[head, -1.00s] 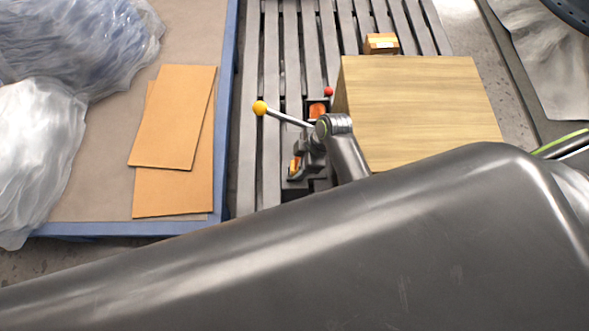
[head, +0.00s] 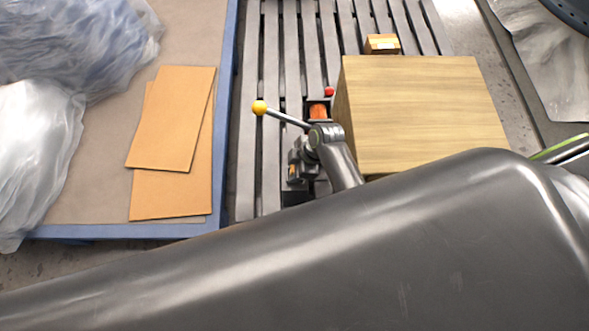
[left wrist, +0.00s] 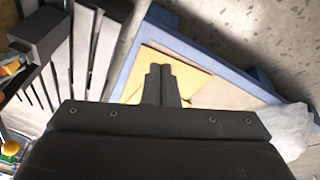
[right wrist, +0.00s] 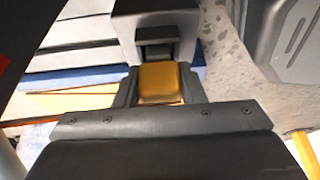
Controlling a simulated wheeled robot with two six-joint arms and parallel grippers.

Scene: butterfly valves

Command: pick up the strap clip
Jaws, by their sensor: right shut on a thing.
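The strap clip (right wrist: 159,82) appears as a yellow-orange block between the fingers of my right gripper (right wrist: 158,92) in the right wrist view. The right gripper is shut on it. In the head view my right gripper (head: 297,170) is low over the slatted surface, left of the wooden box, with only a sliver of orange showing; my own arm hides part of it. In the left wrist view my left gripper (left wrist: 163,78) has its fingers together with nothing visible between them. The left gripper is not distinguishable in the head view.
A lever with a yellow knob (head: 259,107) and a red knob (head: 329,92) stand close to the right gripper. A large wooden box (head: 420,110) is beside it. A blue-edged table (head: 229,100) holds cardboard sheets (head: 172,120) and plastic bags. A small carton (head: 381,43) lies behind.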

